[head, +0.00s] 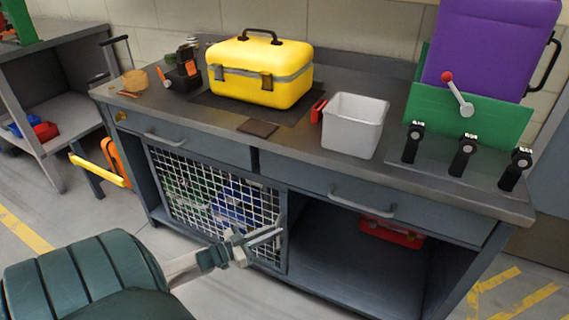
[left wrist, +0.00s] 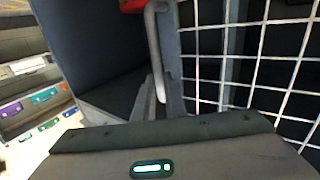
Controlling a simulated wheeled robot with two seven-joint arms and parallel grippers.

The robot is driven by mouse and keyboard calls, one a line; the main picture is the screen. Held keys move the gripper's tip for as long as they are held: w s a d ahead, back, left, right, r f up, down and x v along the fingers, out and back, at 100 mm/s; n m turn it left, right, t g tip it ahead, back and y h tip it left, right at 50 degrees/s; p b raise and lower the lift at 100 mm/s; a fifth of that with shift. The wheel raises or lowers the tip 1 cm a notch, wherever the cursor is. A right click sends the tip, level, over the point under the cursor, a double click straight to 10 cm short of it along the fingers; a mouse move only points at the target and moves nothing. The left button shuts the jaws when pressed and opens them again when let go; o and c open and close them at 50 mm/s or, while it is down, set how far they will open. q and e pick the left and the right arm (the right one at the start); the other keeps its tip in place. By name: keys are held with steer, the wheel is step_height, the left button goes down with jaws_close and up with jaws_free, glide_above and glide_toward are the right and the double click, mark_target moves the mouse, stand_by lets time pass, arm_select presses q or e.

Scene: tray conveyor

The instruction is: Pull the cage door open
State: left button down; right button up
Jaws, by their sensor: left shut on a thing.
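The cage door (head: 212,172) is a white wire grid in a grey frame, at the left of the workbench's lower front. It looks shut or nearly so; I cannot tell if there is a small gap. Its mesh also shows at the right of the left wrist view (left wrist: 262,60). The door's handle (left wrist: 154,45) is an upright grey bar beside the mesh. My left gripper (head: 265,238) is at the door's lower right edge, shut on the handle. The fingers (left wrist: 160,92) show around the handle's lower part. My right gripper is in neither view.
Blue and green things sit behind the mesh. Right of the door is an open compartment with a red box (head: 391,234). The workbench top (head: 270,143) carries a yellow toolbox (head: 260,72) and a white bin (head: 353,125). Clear floor lies before the bench.

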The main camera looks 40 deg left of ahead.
arm_select(q)
steer(key=shift+a, duration=0.15)
steer(key=c, duration=1.8)
jaws_free()
steer(key=shift+s, duration=0.15)
